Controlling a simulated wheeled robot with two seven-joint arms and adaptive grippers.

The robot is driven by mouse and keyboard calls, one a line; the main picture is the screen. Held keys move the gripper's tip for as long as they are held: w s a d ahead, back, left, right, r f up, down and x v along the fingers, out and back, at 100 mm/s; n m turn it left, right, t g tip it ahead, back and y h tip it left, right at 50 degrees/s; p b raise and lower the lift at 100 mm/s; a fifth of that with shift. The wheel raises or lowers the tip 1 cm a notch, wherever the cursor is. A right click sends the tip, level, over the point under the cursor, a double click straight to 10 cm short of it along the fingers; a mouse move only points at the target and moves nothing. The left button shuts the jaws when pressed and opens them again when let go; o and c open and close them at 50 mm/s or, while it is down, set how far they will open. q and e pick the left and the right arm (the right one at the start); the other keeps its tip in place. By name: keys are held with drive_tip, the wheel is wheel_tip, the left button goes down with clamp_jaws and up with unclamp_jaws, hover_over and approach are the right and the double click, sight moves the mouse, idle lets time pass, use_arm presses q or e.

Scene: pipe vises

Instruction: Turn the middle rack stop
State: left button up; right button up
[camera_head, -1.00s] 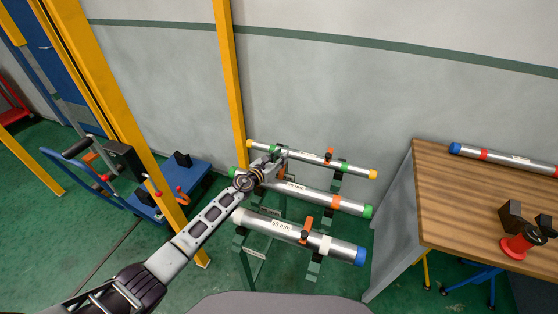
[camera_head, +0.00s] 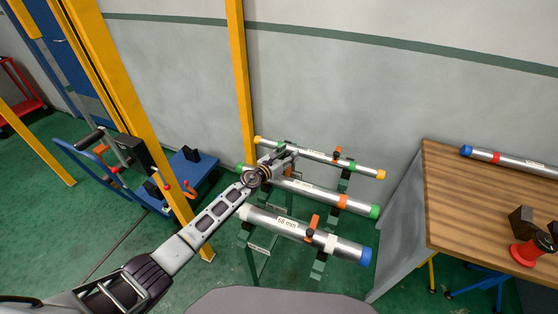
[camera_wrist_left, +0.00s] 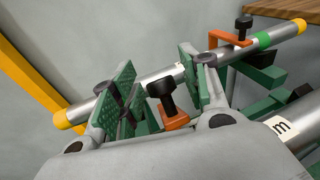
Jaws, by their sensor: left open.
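The rack (camera_head: 247,236) holds three pipes, one behind another. The middle pipe (camera_head: 327,197) has green end caps and an orange band; part of it shows at the right of the left wrist view (camera_wrist_left: 302,122). My left gripper (camera_head: 290,154) is over the far part of the rack and covers the middle stop in the head view. In the left wrist view, the open gripper (camera_wrist_left: 160,88) has its green-padded fingers apart. An orange stop with a black knob (camera_wrist_left: 162,92) shows between them; I cannot tell whether they touch it. My right gripper is not in view.
The thin back pipe (camera_head: 355,163) has yellow ends and its own stop (camera_head: 337,154). The front pipe (camera_head: 270,222) has an orange stop (camera_head: 312,228). A yellow post (camera_head: 241,80) stands behind. A wooden workbench (camera_head: 450,215) is at right, a blue cart (camera_head: 190,172) at left.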

use_arm(q)
drive_tip(key=shift+s+a, duration=0.1)
drive_tip(key=shift+s+a, duration=0.35)
drive_tip(key=shift+s, duration=0.1)
drive_tip(key=shift+v, duration=1.25)
drive_tip(key=v, duration=0.8)
drive_tip(key=shift+w+r, duration=0.1)
drive_tip(key=shift+r, duration=0.1)
